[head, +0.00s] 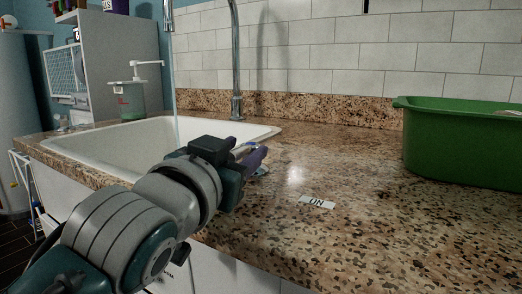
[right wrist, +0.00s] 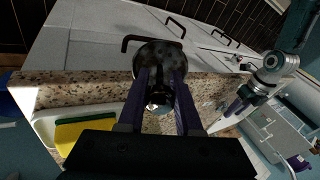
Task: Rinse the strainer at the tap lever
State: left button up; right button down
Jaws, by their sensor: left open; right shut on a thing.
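In the head view, my left gripper (head: 256,158) is over the front right rim of the white sink (head: 100,143), with purple fingers pointing right. Small pale parts show beside its fingers; I cannot tell what they are. The metal tap (head: 236,70) rises behind the sink, and a thin stream of water (head: 176,128) falls into the basin. I cannot make out the tap lever. In the right wrist view, my right gripper (right wrist: 166,76) is shut on the strainer, whose dark, round, speckled bowl (right wrist: 158,57) shows beyond the fingertips. My left gripper (right wrist: 238,106) also shows there.
A white "ON" label (head: 317,202) lies on the granite counter (head: 300,240). A green tub (head: 460,145) stands on the right. A soap dispenser (head: 132,98) stands behind the sink. The right wrist view shows a yellow sponge (right wrist: 82,130) and a black cabinet handle (right wrist: 130,42).

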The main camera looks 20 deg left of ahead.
jog(key=shift+r+p, duration=0.65)
pick_arm(q)
jog(key=s, duration=1.2)
jog(key=shift+d, duration=0.4)
jog(key=shift+r, duration=0.1)
pick_arm(e)
jog(key=shift+r, duration=0.15)
